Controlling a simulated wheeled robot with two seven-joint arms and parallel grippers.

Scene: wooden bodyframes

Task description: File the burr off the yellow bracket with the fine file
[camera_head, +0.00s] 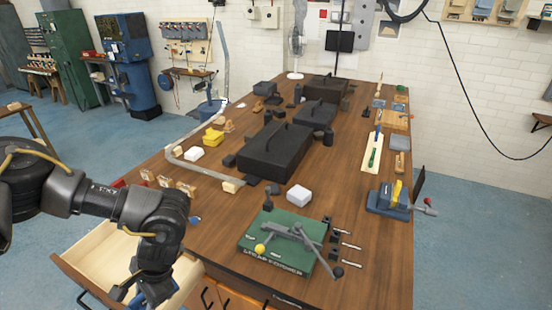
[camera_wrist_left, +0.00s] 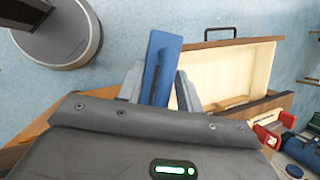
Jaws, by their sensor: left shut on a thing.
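A yellow piece (camera_head: 397,192), which looks like the bracket, stands upright in the blue vise (camera_head: 386,200) at the table's right edge. Any burr on it is too small to make out. My left gripper (camera_head: 155,291) points down by the open drawer, far from the vise. It is shut on a blue, flat, long piece (camera_wrist_left: 162,68), which also shows between the fingers in the head view. I cannot tell whether this is the fine file; its far end is hidden. A green-handled tool (camera_head: 373,157) lies on a pale board (camera_head: 371,150). My right gripper is out of view.
The open wooden drawer (camera_head: 82,262) juts out at the table's front left and also shows in the left wrist view (camera_wrist_left: 240,75). A green base (camera_head: 262,251) with a lever press stands at the front. Black cases (camera_head: 272,160) fill the table's middle.

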